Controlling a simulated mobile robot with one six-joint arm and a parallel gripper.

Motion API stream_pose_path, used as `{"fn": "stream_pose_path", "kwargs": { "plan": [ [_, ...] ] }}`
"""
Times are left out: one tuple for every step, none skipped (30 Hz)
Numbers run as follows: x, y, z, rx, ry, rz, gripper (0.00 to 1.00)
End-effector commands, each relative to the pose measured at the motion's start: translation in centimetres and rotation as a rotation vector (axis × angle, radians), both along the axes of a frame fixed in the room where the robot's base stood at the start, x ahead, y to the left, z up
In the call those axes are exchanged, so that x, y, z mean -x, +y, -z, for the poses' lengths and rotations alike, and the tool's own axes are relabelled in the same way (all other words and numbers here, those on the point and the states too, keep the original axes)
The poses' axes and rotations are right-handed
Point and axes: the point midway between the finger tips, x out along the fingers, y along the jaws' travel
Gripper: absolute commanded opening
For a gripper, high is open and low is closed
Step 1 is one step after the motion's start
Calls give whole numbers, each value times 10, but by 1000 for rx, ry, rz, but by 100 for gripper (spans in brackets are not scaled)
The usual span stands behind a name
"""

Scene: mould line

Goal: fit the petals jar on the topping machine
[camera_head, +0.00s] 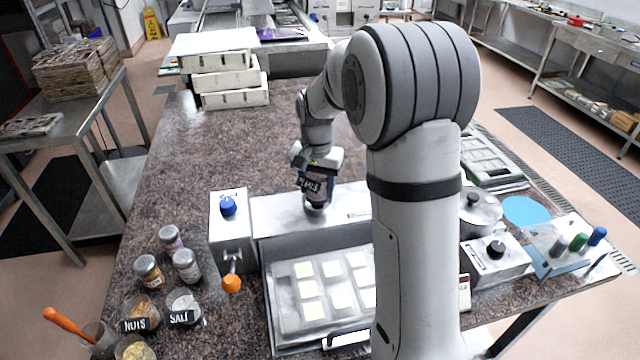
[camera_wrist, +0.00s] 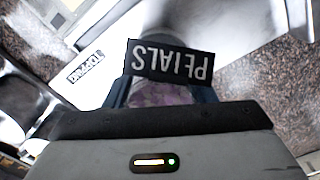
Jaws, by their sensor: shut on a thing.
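The petals jar (camera_head: 314,184) has a black label and purple contents, and my gripper (camera_head: 316,178) is shut on it. In the wrist view the jar's label reads PETALS (camera_wrist: 170,62), upside down. The topping machine (camera_head: 275,216) is a pale metal unit with a blue knob (camera_head: 228,206) on its left box and an orange knob on a lever (camera_head: 231,283).
A mould tray (camera_head: 290,318) with pale squares lies in front of the machine. Several jars, including nuts (camera_head: 140,310) and salt (camera_head: 184,304), stand at the left front. White boxes (camera_head: 225,80) are stacked at the back. A pot (camera_head: 478,212) stands at the right.

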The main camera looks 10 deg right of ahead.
Motion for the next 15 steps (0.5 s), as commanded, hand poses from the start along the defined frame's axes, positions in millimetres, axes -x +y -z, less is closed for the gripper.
{"fn": "stream_pose_path", "kwargs": {
  "plan": [
    [0,0,3,0,0,0,25],
    [0,0,4,0,0,0,25],
    [0,0,5,0,0,0,25],
    [0,0,6,0,0,0,25],
    [0,0,7,0,0,-1,25],
    [0,0,8,0,0,-1,25],
    [0,0,9,0,0,-1,25],
    [0,0,10,0,0,-1,25],
    [0,0,11,0,0,-1,25],
    [0,0,12,0,0,-1,25],
    [0,0,13,0,0,-1,25],
    [0,0,14,0,0,-1,25],
    [0,1,15,0,0,-1,25],
    [0,1,16,0,0,-1,25],
    [0,1,17,0,0,-1,25]
  ]
}}
